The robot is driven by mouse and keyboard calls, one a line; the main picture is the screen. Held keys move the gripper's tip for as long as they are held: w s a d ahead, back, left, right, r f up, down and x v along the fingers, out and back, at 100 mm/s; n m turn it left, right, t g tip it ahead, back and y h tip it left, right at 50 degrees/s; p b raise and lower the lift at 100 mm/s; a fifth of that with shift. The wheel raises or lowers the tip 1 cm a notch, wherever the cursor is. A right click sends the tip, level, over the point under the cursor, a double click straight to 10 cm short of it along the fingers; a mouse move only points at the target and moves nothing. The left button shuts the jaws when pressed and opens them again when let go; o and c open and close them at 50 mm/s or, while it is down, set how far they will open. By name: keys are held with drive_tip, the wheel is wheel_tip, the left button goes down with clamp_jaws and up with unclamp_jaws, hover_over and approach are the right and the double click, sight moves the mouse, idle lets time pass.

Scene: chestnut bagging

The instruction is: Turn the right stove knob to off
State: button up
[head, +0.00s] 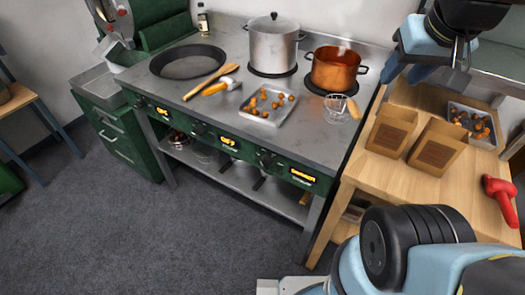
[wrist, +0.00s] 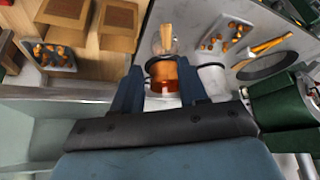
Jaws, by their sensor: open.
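The stove (head: 330,140) has a green front panel with black knobs and lit orange displays. The right stove knob (head: 266,161) is a dark round knob on the front panel, left of the rightmost lit display (head: 303,175). Its pointer angle is too small to read. My gripper (head: 424,76) is at the upper right in the head view, high and well away from the knob. In the wrist view my gripper (wrist: 163,88) has its two dark fingers apart, with nothing held. The copper pot (wrist: 163,75) shows beyond them. The knob does not show in the wrist view.
The copper pot (head: 335,72) and a steel pot (head: 272,48) stand on the stove's back burners. A pan (head: 188,62) is at left, a chestnut tray (head: 250,115) in the middle. The wooden table (head: 400,185) at right holds paper bags (head: 437,147). The floor (head: 180,230) before the stove is clear.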

drive_tip(key=shift+o, duration=1.4)
drive_tip(key=shift+w+a+f, duration=0.1)
drive_tip(key=shift+w+a, duration=0.05)
drive_tip(key=shift+a, duration=0.1)
drive_tip(key=shift+o, duration=0.7)
drive_tip(key=shift+w+a+f+n, duration=0.1)
drive_tip(key=shift+w+f+n, duration=0.1)
drive_tip(key=shift+n, duration=0.1)
drive_tip(key=shift+o, duration=0.3)
drive_tip(key=w+a+f+n+g+h, duration=0.2)
drive_tip(key=w+a+f+n+g, duration=0.2)
drive_tip(key=f, duration=0.4)
drive_tip(key=shift+w+a+f+n+g, duration=0.3)
drive_tip(key=shift+w+a+f+n, duration=0.1)
drive_tip(key=shift+w+a+n, duration=0.35)
drive_tip(key=w+a+f+n+h, duration=0.2)
drive_tip(key=a+f+n+h, duration=0.35)
drive_tip(key=a+f, duration=0.4)
drive_tip(key=n+t+h, duration=0.2)
drive_tip(key=n+t, duration=1.3)
drive_tip(key=n, duration=0.3)
approach(266, 163)
drive_tip(key=x, duration=0.8)
drive_tip(key=shift+w+f, duration=0.45)
drive_tip(key=shift+f, duration=0.1)
drive_tip(key=shift+y, duration=0.25)
drive_tip(key=shift+c, duration=0.3)
